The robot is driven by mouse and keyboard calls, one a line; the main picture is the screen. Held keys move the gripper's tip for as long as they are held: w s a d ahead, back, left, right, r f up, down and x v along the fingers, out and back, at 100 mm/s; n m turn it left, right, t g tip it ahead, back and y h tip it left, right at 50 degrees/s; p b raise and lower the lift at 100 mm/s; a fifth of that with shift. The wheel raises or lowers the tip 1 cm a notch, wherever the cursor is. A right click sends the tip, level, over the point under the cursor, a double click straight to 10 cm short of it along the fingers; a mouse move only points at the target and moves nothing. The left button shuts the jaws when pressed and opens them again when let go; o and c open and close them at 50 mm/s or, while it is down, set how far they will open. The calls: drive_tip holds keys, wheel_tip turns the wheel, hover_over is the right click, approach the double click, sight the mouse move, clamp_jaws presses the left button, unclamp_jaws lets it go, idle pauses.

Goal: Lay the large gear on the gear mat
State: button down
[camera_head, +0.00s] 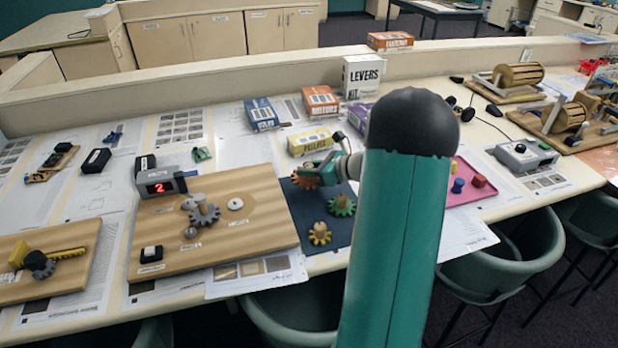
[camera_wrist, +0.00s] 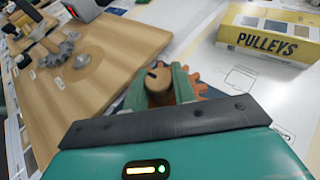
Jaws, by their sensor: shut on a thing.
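The large gear (camera_head: 305,179) is orange-brown and toothed, and shows at the back edge of the dark blue gear mat (camera_head: 300,211) in the head view. My gripper (camera_head: 320,173) is shut on it. In the wrist view, its round hub sits between my two green fingers (camera_wrist: 159,86), and orange teeth (camera_wrist: 194,81) stick out on the right. I cannot tell whether the gear touches the mat. A green gear (camera_head: 341,206) and a smaller yellow gear (camera_head: 320,234) stand on the mat. My arm hides the mat's right part.
A wooden board (camera_head: 262,228) with grey gears (camera_head: 203,211) and a red-digit display (camera_head: 158,182) lies left of the mat. A yellow Pulleys box (camera_head: 309,143) stands just behind. A pink tray (camera_head: 462,201) with coloured pieces lies right, past my arm.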

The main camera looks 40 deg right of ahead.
drive_tip(key=shift+w+d+f, duration=0.1)
drive_tip(key=shift+f, duration=0.8)
drive_tip(key=shift+w+d+f, duration=0.1)
drive_tip(key=shift+f, duration=0.75)
drive_tip(key=shift+f, duration=0.2)
drive_tip(key=c, duration=1.1)
unclamp_jaws()
drive_tip(key=shift+c, duration=0.2)
drive_tip(key=shift+r, duration=0.1)
